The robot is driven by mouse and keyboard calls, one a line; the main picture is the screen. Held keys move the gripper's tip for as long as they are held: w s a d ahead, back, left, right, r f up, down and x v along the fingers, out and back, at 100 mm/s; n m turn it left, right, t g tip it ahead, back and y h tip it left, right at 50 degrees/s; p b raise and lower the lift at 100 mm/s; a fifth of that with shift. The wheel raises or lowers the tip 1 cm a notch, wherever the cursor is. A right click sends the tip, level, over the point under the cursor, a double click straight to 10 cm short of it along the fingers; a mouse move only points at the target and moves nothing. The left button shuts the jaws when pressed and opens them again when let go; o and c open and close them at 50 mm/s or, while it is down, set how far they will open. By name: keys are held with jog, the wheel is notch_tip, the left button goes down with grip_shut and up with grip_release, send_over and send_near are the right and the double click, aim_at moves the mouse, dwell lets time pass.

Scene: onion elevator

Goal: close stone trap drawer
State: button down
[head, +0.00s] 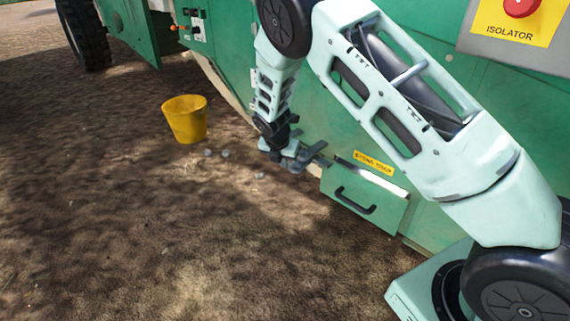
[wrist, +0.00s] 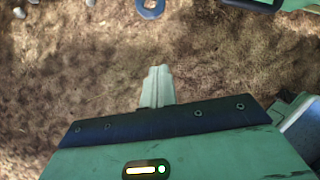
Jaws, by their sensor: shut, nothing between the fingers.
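The stone trap drawer (head: 365,198) is a green box with a black bar handle, low on the side of the green machine in the head view. It stands out from the machine, with its open top edge visible under a yellow label (head: 373,163). My gripper (head: 318,160) is beside the drawer's upper left end; I cannot tell whether it touches. In the wrist view my gripper (wrist: 157,86) has its pale fingers together, empty, above bare ground. A dark shape with a green edge (wrist: 290,4) at the top right may be part of the drawer.
A yellow bucket (head: 185,119) stands on the soil to the left, with several grey stones (head: 225,153) near it. The green machine side (head: 330,115) rises behind the arm. A large tyre (head: 84,35) is at the far left. Soil in front is clear.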

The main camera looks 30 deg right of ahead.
aim_at(302, 166)
jog(key=w+d+f+b, duration=0.5)
jog(key=f+b, duration=0.3)
jog(key=f, duration=0.1)
jog(key=shift+w+d, duration=0.15)
jog(key=shift+d, duration=0.1)
jog(key=d+p, duration=0.1)
jog(key=w+d+p, duration=0.1)
jog(key=p, duration=0.1)
jog(key=d+p, duration=0.1)
jog(key=d, duration=0.1)
jog(key=shift+w+d+r, duration=0.1)
jog(key=shift+w+r, duration=0.05)
jog(key=shift+w, duration=0.1)
jog(key=shift+w+d+f+p, duration=0.2)
jog(key=shift+d+p, duration=0.1)
jog(key=shift+d, duration=0.2)
jog(key=shift+s, duration=0.1)
